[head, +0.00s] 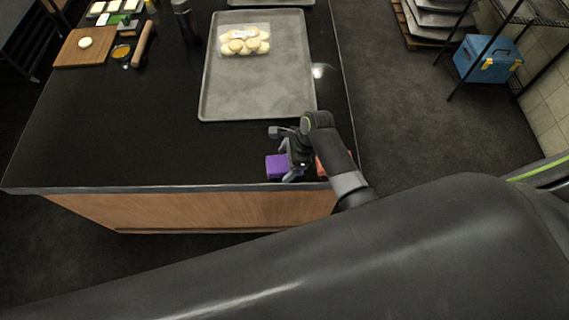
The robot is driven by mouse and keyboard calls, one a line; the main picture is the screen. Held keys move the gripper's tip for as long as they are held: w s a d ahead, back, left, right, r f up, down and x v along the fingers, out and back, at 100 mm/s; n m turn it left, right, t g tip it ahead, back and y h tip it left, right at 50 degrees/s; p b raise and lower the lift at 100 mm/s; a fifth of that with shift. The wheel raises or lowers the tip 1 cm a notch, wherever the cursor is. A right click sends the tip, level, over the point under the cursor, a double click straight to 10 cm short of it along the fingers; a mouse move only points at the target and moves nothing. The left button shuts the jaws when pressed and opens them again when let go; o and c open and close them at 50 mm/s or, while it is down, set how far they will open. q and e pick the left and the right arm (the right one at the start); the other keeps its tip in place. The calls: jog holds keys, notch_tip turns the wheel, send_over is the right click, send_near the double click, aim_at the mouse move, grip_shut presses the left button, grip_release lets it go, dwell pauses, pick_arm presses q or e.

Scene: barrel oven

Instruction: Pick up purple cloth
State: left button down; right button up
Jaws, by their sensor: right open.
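The purple cloth (275,167) is a small folded block on the black counter, close to its front edge and toward the right corner. My right gripper (288,177) is open and reaches down at the right side of the purple cloth. Its fingers partly cover the cloth, and I cannot tell whether they touch it. A red-orange cloth (321,166) lies just right of the gripper, partly hidden by my right arm. My left gripper is not in view.
A grey baking tray (257,95) with several pale dough pieces (244,41) lies behind the gripper on the counter (130,150). A cutting board (72,52) and a rolling pin (143,44) sit at the far left. The counter left of the cloth is clear.

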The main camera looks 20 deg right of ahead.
aim_at(286, 163)
jog(key=shift+f, duration=0.1)
dwell(0.3)
jog(key=c, duration=1.1)
notch_tip(286, 163, up, 10)
jog(key=shift+r+b, duration=0.25)
jog(key=shift+b, duration=0.45)
